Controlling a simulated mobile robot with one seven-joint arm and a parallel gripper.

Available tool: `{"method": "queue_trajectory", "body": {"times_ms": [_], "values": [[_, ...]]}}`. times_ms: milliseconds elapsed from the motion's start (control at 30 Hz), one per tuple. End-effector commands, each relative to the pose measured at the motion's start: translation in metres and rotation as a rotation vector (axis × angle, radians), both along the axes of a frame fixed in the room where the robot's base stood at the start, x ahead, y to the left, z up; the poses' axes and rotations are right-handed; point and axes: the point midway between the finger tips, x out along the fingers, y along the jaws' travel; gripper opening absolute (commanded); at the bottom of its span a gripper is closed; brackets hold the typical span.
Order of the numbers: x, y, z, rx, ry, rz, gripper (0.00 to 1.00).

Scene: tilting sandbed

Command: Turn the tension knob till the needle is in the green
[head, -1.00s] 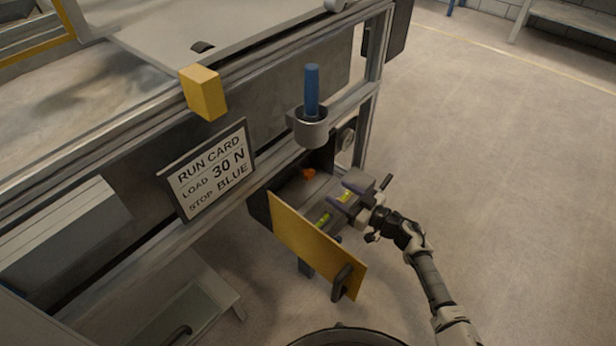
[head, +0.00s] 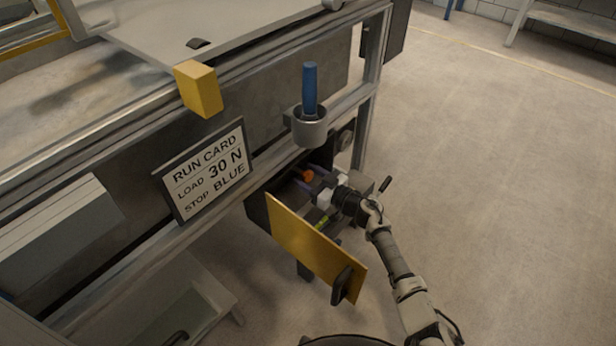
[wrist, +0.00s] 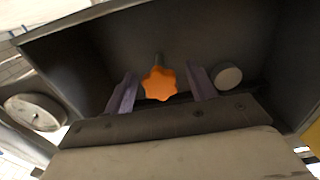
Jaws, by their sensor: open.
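The orange lobed knob (wrist: 159,83) sits on a short shaft at the back of a dark box, and it also shows in the head view (head: 308,175). My gripper (wrist: 158,92) is open, with one purple finger on each side of the knob in the wrist view. I cannot tell whether the fingers touch it. In the head view my gripper (head: 318,183) reaches into the open box from the right. A round pale disc (wrist: 228,76) is right of the knob in the wrist view. No needle or green band can be made out.
A yellow door (head: 312,250) with a dark handle hangs open in front of the box. A blue-handled peg (head: 310,90) stands in a metal cup above. A run card (head: 206,172) reads load 30 N, stop blue. Floor at right is clear.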

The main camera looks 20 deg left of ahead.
Motion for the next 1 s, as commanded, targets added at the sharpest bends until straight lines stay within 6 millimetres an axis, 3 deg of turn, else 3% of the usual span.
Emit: {"method": "queue_trajectory", "body": {"times_ms": [67,400,733,1000], "values": [[-0.0001,-0.0002,-0.0001,0.000,0.000,0.000,0.56],[0.0000,-0.0004,-0.0001,0.000,0.000,0.000,0.14],[0.0004,-0.0010,-0.0014,-0.021,-0.052,-0.001,0.13],[0.0003,-0.0012,-0.0022,-0.082,-0.222,0.001,0.13]]}}
